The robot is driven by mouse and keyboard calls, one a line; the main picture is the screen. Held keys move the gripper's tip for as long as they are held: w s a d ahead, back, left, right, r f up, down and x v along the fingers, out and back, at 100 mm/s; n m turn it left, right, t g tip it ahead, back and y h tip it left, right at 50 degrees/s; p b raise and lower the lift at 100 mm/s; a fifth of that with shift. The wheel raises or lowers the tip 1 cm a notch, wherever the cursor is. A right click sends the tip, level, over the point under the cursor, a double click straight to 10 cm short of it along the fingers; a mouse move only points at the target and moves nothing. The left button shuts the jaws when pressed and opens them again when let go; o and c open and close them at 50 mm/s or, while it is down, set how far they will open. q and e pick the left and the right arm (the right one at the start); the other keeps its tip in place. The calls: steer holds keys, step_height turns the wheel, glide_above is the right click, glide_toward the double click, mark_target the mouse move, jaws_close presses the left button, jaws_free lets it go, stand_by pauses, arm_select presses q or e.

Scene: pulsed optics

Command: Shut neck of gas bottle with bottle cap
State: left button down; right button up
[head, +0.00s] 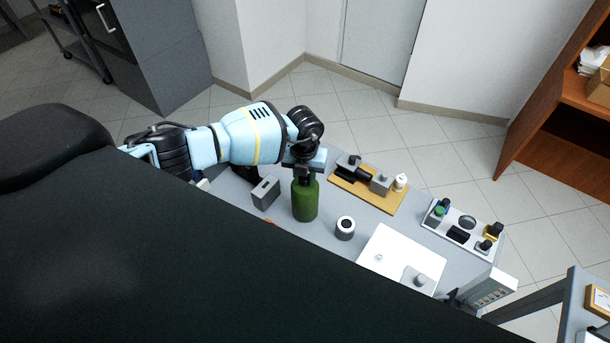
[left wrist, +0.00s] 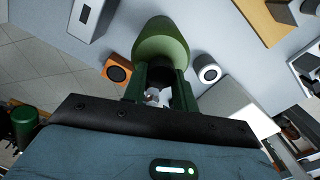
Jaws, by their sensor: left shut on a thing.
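The green gas bottle (head: 305,203) stands upright on the grey table. In the left wrist view the bottle (left wrist: 162,42) shows just beyond my fingertips. My left gripper (head: 303,174) is directly above the bottle, pointing down at its neck. It is shut on a small dark piece (left wrist: 160,76), which looks like the bottle cap, at the top of the bottle. The fingers (left wrist: 160,92) hide the neck, so I cannot tell whether the cap touches it or is seated. My right gripper is not in view.
A grey block (head: 265,192) stands left of the bottle and a white cylinder (head: 345,228) right of it. A wooden board (head: 388,205) with dark optical parts lies behind. A white plate (head: 390,250) and a tray with several parts (head: 442,218) are at the right.

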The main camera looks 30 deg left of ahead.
arm_select(q)
steer(key=shift+w+r, duration=0.1)
steer(key=shift+r, duration=0.05)
steer(key=m, duration=0.2)
steer(key=shift+m+b, duration=0.3)
steer(key=shift+m, duration=1.1)
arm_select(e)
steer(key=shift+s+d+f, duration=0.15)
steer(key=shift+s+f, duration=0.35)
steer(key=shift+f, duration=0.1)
arm_select(q)
steer(key=c, duration=1)
jaws_free()
steer(key=shift+c, duration=0.2)
